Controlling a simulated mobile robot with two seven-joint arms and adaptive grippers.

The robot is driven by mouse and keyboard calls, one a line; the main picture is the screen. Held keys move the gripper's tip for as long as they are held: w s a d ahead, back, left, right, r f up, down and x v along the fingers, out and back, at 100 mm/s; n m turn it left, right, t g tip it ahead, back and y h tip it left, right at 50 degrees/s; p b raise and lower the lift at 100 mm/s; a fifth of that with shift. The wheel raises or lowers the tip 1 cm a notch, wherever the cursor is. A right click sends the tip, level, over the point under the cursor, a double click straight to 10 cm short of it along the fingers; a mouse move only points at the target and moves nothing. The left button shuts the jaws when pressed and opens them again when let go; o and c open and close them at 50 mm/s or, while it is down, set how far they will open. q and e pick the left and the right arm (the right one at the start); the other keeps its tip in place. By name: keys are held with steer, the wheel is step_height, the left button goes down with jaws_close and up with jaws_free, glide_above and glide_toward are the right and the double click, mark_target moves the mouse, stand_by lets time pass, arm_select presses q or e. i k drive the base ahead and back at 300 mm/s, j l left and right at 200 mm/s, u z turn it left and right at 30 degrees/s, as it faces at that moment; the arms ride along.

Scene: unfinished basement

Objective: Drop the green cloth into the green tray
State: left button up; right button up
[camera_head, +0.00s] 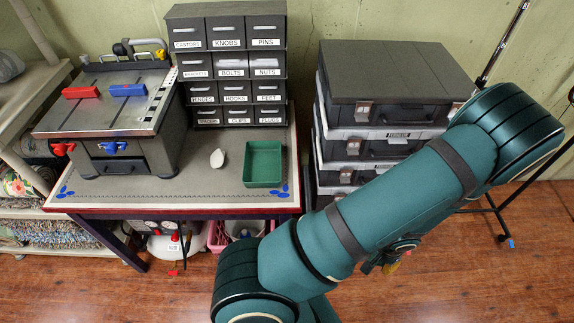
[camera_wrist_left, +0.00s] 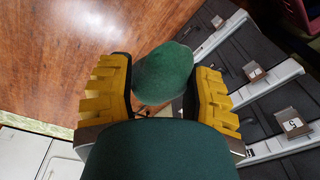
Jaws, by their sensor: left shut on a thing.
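The green tray (camera_head: 262,164) sits empty on the front right part of the workbench mat in the head view. In the left wrist view my left gripper (camera_wrist_left: 160,92) is shut on the green cloth (camera_wrist_left: 163,70), a bunched dark green lump between its yellow-padded fingers. Wooden floor and the grey cases show behind it. In the head view my teal arm crosses the right half, and only a small part of a hand shows beneath it; the cloth is hidden there. My right gripper is not in view.
A small white object (camera_head: 217,158) lies left of the tray. A labelled drawer cabinet (camera_head: 229,75) and a grey machine (camera_head: 120,110) stand on the workbench (camera_head: 180,201). Stacked grey cases (camera_head: 390,75) stand to its right, partly behind my arm. Wooden floor (camera_head: 460,260) is open at lower right.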

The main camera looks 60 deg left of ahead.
mark_target(260, 167)
steer(key=i+u, duration=0.15)
steer(key=u, duration=0.25)
steer(key=i+l+u, duration=0.1)
steer(key=u, duration=0.3)
steer(key=i+l+u, duration=0.15)
steer(key=u, duration=0.25)
